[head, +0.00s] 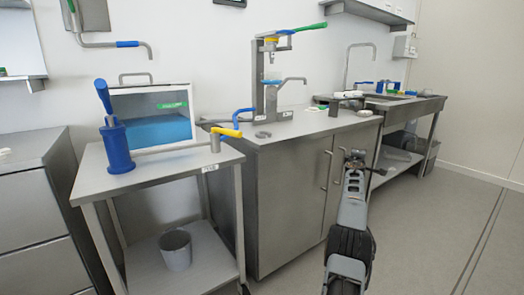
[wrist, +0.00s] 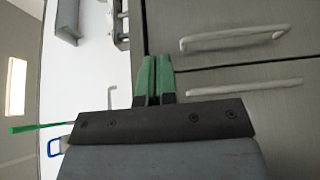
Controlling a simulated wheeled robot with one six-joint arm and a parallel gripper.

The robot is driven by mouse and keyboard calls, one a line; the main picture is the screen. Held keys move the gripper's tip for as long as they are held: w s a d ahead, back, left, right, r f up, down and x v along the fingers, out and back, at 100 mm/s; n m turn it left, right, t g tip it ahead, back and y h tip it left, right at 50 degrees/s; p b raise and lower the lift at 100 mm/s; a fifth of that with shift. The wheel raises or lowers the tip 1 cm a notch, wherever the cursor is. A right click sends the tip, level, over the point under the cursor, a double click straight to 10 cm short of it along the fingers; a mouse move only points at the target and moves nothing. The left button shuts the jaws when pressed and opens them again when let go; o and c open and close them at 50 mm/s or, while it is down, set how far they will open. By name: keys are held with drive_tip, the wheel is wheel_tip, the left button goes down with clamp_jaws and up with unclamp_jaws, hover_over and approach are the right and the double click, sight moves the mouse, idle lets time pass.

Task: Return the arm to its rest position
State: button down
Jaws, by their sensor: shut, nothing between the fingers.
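My gripper (head: 356,157) shows in the head view in front of the right part of the steel cabinet (head: 292,205), at the end of my raised arm. In the wrist view my gripper (wrist: 158,66) has its green fingers pressed together, with nothing between them. It is shut and empty. Behind the fingers the wrist view shows the cabinet front with two long door handles (wrist: 238,38). The fingers look apart from the handles, though the exact gap is hard to tell.
A filling machine (head: 268,85) with a green lever stands on the cabinet. To the left, a cart (head: 170,172) carries a blue-handled device (head: 115,140) and bears a grey bucket (head: 176,250) below. A sink table (head: 415,105) stands at the right. The floor (head: 440,225) at right is clear.

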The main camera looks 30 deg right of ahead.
drive_tip(key=w+a+r+m+y+p, duration=0.1)
drive_tip(key=w+a+r+m+p, duration=0.15)
drive_tip(key=a+r+p, duration=0.45)
drive_tip(key=w+a+r+m+y+p, duration=0.1)
drive_tip(key=w+a+r+p, duration=0.3)
drive_tip(key=a+r, duration=0.4)
drive_tip(key=a+r+m+g+y+p, duration=0.1)
drive_tip(key=a+r+y+p, duration=0.1)
drive_tip(key=a+r+p, duration=0.45)
drive_tip(key=a+r+m+y+p, duration=0.1)
drive_tip(key=a+r+p, duration=0.3)
drive_tip(key=a, duration=0.6)
drive_tip(key=s+a+r+g+y+p, duration=0.1)
drive_tip(key=s+a+r+y+p, duration=0.1)
drive_tip(key=s+a+p, duration=0.35)
drive_tip(key=s+a+r+y+p, duration=0.1)
drive_tip(key=s+a+y+p, duration=0.15)
drive_tip(key=a, duration=0.65)
drive_tip(key=s+a+r+g+y+p, duration=0.1)
drive_tip(key=s+a+r+p, duration=0.15)
drive_tip(key=a+p, duration=0.35)
drive_tip(key=s+a+f+g+y+p, duration=0.2)
drive_tip(key=s+a+y+p, duration=0.3)
drive_tip(key=s+a, duration=1)
drive_tip(key=shift+s+m+g+p, duration=0.45)
drive_tip(key=shift+s+g+p, duration=0.1)
drive_tip(key=shift+p, duration=0.45)
